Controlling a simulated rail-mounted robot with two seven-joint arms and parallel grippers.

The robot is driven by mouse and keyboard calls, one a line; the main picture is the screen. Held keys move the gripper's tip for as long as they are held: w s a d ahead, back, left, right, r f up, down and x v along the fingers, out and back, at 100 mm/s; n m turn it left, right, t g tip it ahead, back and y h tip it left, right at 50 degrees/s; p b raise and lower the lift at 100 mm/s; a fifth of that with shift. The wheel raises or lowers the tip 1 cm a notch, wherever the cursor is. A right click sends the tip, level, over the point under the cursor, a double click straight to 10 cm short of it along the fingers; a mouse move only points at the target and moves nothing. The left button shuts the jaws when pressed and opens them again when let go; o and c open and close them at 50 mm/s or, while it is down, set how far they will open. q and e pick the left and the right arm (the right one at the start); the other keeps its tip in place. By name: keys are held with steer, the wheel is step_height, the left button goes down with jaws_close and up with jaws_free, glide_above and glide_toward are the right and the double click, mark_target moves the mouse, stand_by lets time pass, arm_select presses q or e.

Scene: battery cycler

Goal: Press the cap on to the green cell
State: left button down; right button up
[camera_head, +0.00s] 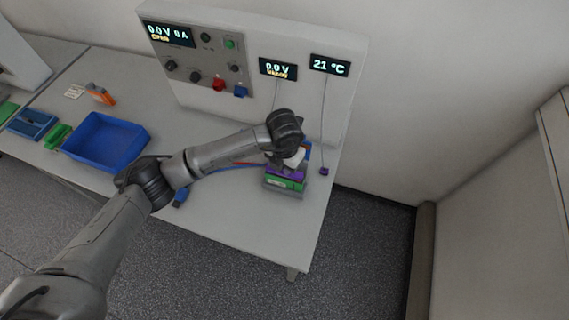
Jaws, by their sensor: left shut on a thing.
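The green cell (284,184) sits in a grey holder near the right end of the bench. A purple piece (287,173) lies on top of it; I cannot tell for sure whether this is the cap. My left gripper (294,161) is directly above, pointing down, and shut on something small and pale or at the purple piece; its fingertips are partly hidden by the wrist. Blue and orange bits show behind the gripper. My right gripper is not in view.
A blue tray (148,139) stands at the left, with green blocks (57,136) beside it. An orange item (101,95) lies behind the tray. The cycler panel (262,84) stands at the back, with cables hanging down. A small purple plug (324,171) lies right of the cell. The bench's right edge is close.

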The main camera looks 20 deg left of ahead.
arm_select(q)
steer(key=shift+f, duration=0.1)
stand_by(0.6)
steer(key=shift+f+b, duration=0.35)
stand_by(0.5)
steer(key=c, duration=1.5)
jaws_free()
steer(key=o, duration=1)
steer(key=shift+r, duration=0.15)
